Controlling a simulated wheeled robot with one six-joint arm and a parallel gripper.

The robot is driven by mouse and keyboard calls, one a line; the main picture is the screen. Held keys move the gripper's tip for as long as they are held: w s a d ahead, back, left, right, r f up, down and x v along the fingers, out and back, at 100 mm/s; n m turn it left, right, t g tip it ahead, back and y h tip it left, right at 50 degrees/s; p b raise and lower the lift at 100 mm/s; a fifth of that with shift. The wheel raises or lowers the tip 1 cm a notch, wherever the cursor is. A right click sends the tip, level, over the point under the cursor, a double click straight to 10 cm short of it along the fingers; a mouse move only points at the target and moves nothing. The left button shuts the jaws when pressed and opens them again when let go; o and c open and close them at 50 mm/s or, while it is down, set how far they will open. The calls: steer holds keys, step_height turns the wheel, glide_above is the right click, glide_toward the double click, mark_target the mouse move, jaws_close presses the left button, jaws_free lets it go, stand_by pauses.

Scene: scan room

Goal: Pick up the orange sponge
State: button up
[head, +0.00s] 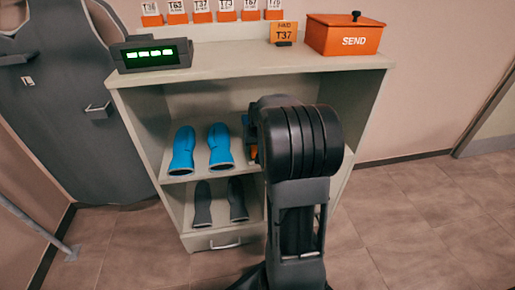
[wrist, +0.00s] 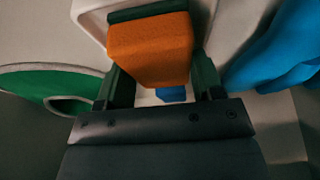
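The orange sponge (wrist: 150,48) is a block with a dark green side at its top edge in the wrist view, lying at a pale, tray-like surface. My gripper (wrist: 163,85) is right at it, with its two dark fingers spread apart. The sponge overlaps the left finger in the picture, and a narrow gap shows by the right finger. I see no clear grip on it. In the head view my arm reaches into the shelf unit; only a small bit of orange (head: 253,153) shows beside it, and my gripper's fingers are hidden.
Blue boot-shaped items (head: 220,147) stand on the upper shelf left of my arm; blue also shows close right in the wrist view (wrist: 280,50). Dark ones (head: 237,200) are below. A green ring-like thing (wrist: 30,83) is at left. The shelf unit's top (head: 230,60) holds an orange SEND box (head: 343,38).

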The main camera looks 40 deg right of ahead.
steer(key=shift+c, duration=0.7)
steer(key=shift+r, duration=0.25)
step_height(320, 180, up, 4)
steer(key=p, duration=0.3)
steer(key=shift+f, duration=0.15)
steer(key=s+a+r+p, duration=0.4)
steer(key=s+a+r, duration=0.2)
steer(key=s+r, duration=0.3)
steer(key=s, duration=0.3)
steer(key=shift+s, duration=0.35)
